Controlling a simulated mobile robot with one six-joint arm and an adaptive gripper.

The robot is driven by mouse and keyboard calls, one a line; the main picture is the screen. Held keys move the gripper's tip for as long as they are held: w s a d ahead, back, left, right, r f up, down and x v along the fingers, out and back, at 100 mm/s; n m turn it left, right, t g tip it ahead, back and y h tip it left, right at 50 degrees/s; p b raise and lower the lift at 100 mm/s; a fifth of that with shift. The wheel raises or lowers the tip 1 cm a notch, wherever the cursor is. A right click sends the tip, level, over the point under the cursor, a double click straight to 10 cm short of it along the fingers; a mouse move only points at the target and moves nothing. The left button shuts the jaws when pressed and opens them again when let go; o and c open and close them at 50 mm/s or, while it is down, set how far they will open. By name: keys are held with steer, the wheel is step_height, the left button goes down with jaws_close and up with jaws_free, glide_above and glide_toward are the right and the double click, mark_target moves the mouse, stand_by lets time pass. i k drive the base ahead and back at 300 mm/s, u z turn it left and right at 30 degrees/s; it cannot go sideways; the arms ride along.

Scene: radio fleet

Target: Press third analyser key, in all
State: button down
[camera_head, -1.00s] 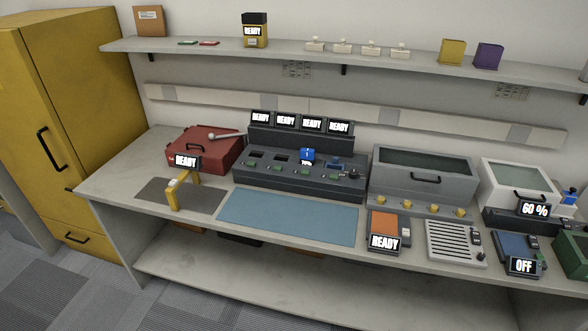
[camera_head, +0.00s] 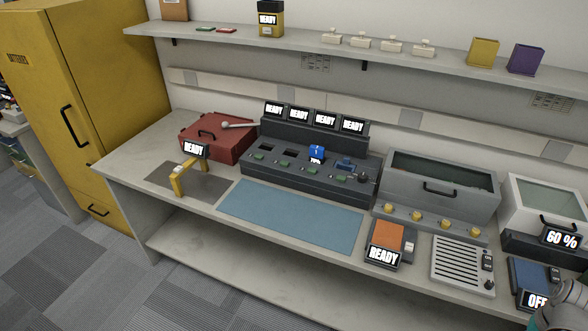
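The dark console (camera_head: 305,127), which I take to be the analyser, stands at the back of the bench with a row of screens reading READY. Green keys run along its front; the third from the left (camera_head: 312,170) sits below a bright blue block (camera_head: 317,152) marked 1. The block is in or over the third slot, and a small display below it is partly hidden. A darker blue piece (camera_head: 345,164) is at the right-hand slot. My gripper is not in view; only a grey and teal part of my arm shows at the lower right edge.
A blue mat (camera_head: 290,214) lies clear before the console. A red case (camera_head: 216,138) and yellow stand (camera_head: 178,180) are left; a grey glass-topped box (camera_head: 440,190) is right. An orange-topped unit (camera_head: 388,240) reads READY, and a slatted unit (camera_head: 462,263) is beside it.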

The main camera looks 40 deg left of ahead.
mark_target(310, 170)
steer(key=u, duration=0.4)
steer(key=i, duration=0.75)
steer(key=u, duration=0.4)
steer(key=k, duration=0.9)
steer(key=u, duration=0.1)
steer(key=i, duration=0.6)
steer(key=u, duration=0.05)
